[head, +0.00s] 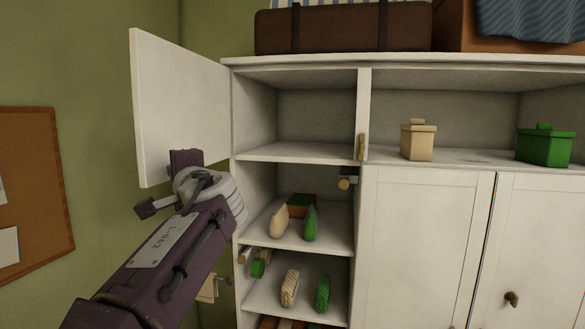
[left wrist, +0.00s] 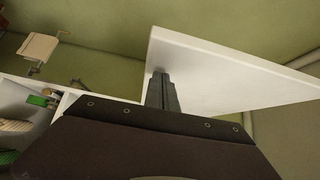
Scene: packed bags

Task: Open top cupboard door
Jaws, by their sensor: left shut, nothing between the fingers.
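The white top cupboard door (head: 182,100) stands swung wide open to the left of the cabinet, and its compartment (head: 318,112) shows empty. The door's panel also fills the upper right of the left wrist view (left wrist: 225,78). My left gripper (left wrist: 160,78) is shut with nothing between its fingers. Its fingertips are against or very close to the door panel; I cannot tell whether they touch. In the head view my left wrist and arm cover the door's lower right corner. My right gripper is not in view.
Lower shelves hold beige and green items (head: 310,222). A beige box (head: 418,140) and a green box (head: 545,146) stand on the right shelf. A brown suitcase (head: 343,28) lies on top. Lower right doors (head: 425,245) are closed. A corkboard (head: 40,190) hangs on the left wall.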

